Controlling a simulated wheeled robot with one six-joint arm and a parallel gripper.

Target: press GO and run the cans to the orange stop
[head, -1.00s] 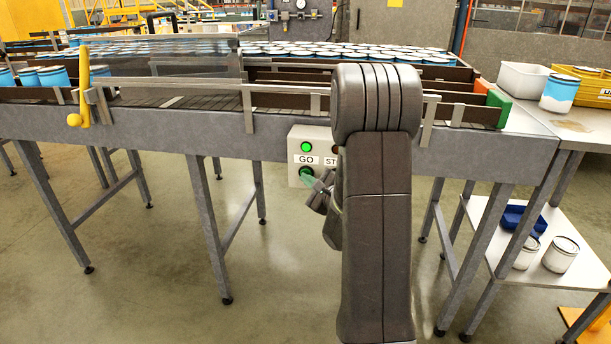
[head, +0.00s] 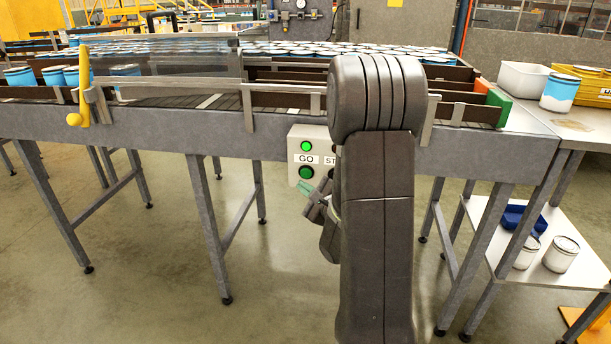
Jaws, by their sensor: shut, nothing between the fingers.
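The control box (head: 296,178) hangs on the front of the conveyor, with a lit green lamp above the GO label and a green GO button (head: 306,172) below it. My gripper (head: 305,195) is shut and empty, just below the GO button and apart from it; my arm hides part of the box's right side. Blue-and-white cans (head: 20,76) stand upright on the conveyor at the far left, and one can (head: 126,70) is right of the yellow lever (head: 85,85). The orange stop (head: 483,85) is at the lane's right end, behind a green end piece (head: 497,106).
Many cans (head: 330,49) stand on a belt behind. A side table at the right holds a white bin (head: 522,79), a blue-white can (head: 559,93) and a yellow crate (head: 590,88). A lower shelf holds white cans (head: 561,254) and a blue tray (head: 514,219). The floor in front is clear.

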